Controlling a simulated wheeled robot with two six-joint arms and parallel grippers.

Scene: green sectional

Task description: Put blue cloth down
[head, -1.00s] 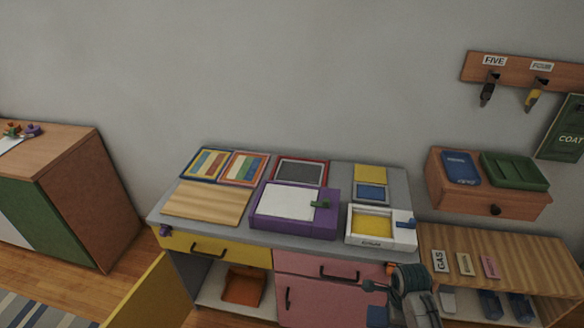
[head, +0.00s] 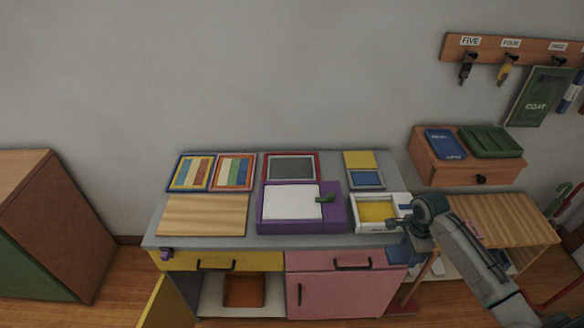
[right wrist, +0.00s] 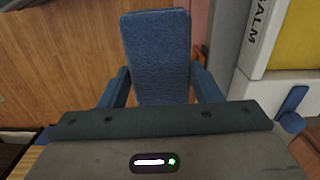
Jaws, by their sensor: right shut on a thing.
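The blue cloth (right wrist: 157,55) shows in the right wrist view as a flat, textured upright piece between the two blue fingers of my right gripper (right wrist: 160,85). The gripper is shut on it. In the head view my right gripper (head: 398,240) is at the right front corner of the grey-topped desk (head: 220,241), just in front of a white box with a yellow inside (head: 362,227). There the cloth is small and hard to tell from the gripper. My left gripper is not in view.
The desk also holds a purple box (head: 330,218), a wooden board (head: 203,215) and framed panels. A wooden shelf (head: 520,225) stands right of it. Above is a small drawer box (head: 450,172) with a blue and a green item. A yellow door (head: 157,300) hangs open below.

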